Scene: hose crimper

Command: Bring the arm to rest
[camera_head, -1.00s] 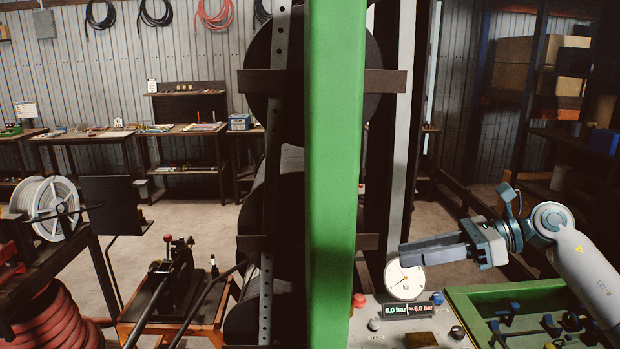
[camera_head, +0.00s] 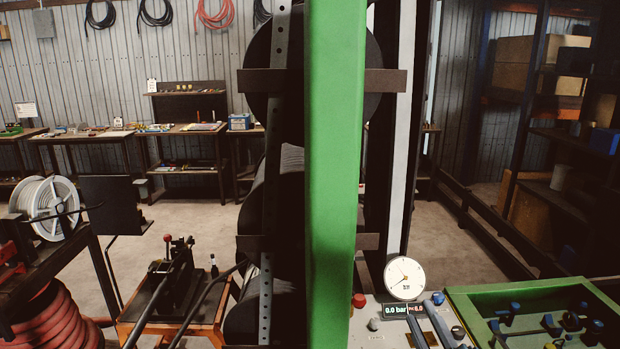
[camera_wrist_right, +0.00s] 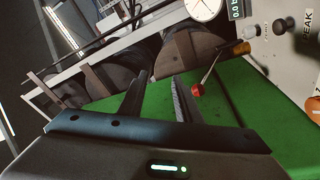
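My right gripper (camera_head: 430,322) shows at the bottom edge of the head view, over the control panel (camera_head: 372,338). Only the ends of its two fingers show there, apart from each other. In the right wrist view the same gripper (camera_wrist_right: 160,80) has its fingers spread with nothing between them. A lever with a red ball (camera_wrist_right: 198,90) stands just right of the right finger in that view; I cannot tell whether they touch. The rest of my right arm is out of the head view. My left gripper is not in view.
A round gauge (camera_head: 404,278) and a pressure display (camera_head: 396,311) stand at the panel's back. A green-rimmed tray (camera_head: 470,296) with blue-capped parts lies at right. A green post (camera_head: 333,170) blocks the middle. A hand-lever press (camera_head: 178,280) stands at left.

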